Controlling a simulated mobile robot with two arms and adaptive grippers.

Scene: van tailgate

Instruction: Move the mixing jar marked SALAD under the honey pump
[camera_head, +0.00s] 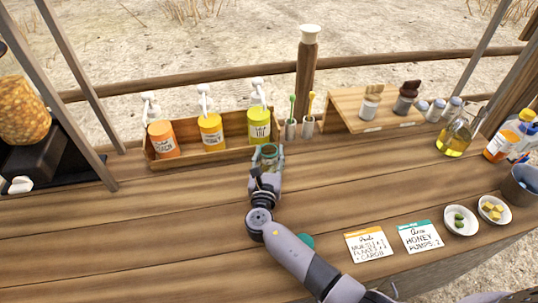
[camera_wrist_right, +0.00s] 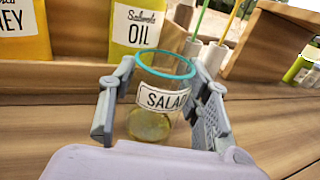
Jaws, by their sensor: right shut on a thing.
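The mixing jar marked SALAD (camera_wrist_right: 160,98) is clear glass with a teal rim and some yellowish contents at the bottom. My right gripper (camera_head: 266,160) is shut on it, with a finger on each side, as the right wrist view also shows. The jar is upright, in front of the yellow-green oil pump (camera_head: 259,125). The honey pump (camera_head: 210,132) is an orange-yellow bottle with a white pump head, left of the jar, in the middle of the wooden rack. Its edge shows in the right wrist view (camera_wrist_right: 24,32). My left gripper is out of view.
An orange pump bottle (camera_head: 163,139) stands left of honey in the rack (camera_head: 190,160). Two cups with brushes (camera_head: 300,126) stand right of oil. Cards (camera_head: 369,245) and small bowls (camera_head: 461,221) lie front right. The counter left of my right arm is clear.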

